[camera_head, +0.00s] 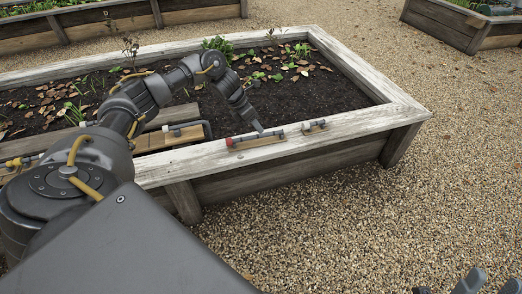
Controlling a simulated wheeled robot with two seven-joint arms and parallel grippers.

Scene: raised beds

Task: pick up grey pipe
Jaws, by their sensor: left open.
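A grey pipe (270,135) with a red end lies on a small wooden block on the near rim of the raised bed. My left gripper (257,127) points down with its fingertips right at the pipe, seen edge-on. It is open; whether it touches the pipe cannot be told. My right gripper (490,284) shows only in part at the bottom right corner, far from the pipes.
The weathered raised bed (385,117) holds soil, seedlings and dry leaves. A small fitting (315,126) sits on the rim just right of the red-ended pipe. Other beds stand at the back left (85,20) and back right (440,22). Gravel (370,220) is clear at the front right.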

